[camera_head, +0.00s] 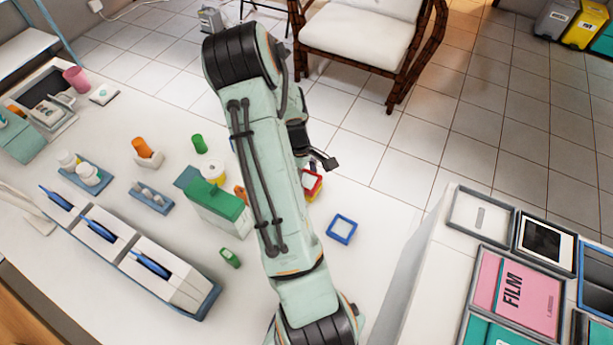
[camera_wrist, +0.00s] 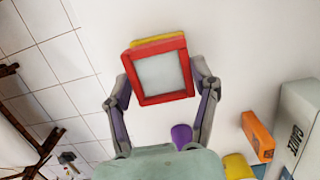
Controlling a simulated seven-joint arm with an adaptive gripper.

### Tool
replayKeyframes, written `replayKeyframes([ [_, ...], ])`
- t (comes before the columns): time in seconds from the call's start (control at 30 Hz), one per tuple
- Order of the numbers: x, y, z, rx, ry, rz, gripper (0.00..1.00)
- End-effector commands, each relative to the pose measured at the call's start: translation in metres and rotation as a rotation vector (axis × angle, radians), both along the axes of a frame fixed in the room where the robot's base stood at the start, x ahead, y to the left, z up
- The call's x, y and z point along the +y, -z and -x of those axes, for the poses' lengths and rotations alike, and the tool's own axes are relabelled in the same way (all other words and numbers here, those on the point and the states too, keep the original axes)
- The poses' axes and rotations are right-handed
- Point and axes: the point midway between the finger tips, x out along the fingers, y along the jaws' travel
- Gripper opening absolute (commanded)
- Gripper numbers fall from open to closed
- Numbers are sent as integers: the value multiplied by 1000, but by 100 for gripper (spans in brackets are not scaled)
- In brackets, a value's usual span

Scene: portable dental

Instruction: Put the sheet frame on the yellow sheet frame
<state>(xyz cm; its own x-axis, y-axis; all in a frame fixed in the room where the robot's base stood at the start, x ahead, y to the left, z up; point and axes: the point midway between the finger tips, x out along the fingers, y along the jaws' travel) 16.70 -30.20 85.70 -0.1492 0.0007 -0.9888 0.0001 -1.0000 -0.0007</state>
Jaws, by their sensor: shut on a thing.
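A red square sheet frame (camera_wrist: 158,97) with a pale middle is between the two fingers of my gripper (camera_wrist: 162,80), which is shut on its sides. The yellow sheet frame (camera_wrist: 157,40) shows as a strip beyond the red frame's far edge in the wrist view; the rest is hidden. The red frame overlaps it, but I cannot tell whether they touch. In the head view, the red frame (camera_head: 313,180) and a bit of yellow show just right of my arm, near the table's far edge. The fingers (camera_head: 322,160) are partly hidden by my arm there.
A blue sheet frame (camera_head: 342,229) lies on the white table right of my arm. A green-topped box (camera_head: 215,203) stands left of my arm. An orange object (camera_wrist: 258,136) and a purple one (camera_wrist: 182,136) are near my gripper. Free table surrounds the blue frame.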

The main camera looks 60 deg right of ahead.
Motion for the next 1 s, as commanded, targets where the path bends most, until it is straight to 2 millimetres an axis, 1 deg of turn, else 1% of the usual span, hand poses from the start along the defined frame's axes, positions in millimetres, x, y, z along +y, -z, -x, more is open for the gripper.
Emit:
replayKeyframes([
  [0.07,0,5,0,0,0,0,39],
  [0.3,0,5,0,-1,1,1,39],
  [0.5,0,11,0,0,1,0,39],
  [0.53,0,10,0,0,1,0,69],
  [0.6,0,10,0,0,1,0,86],
  [0.9,0,9,0,-1,1,1,86],
  [1.0,0,3,0,-3,1,2,86],
])
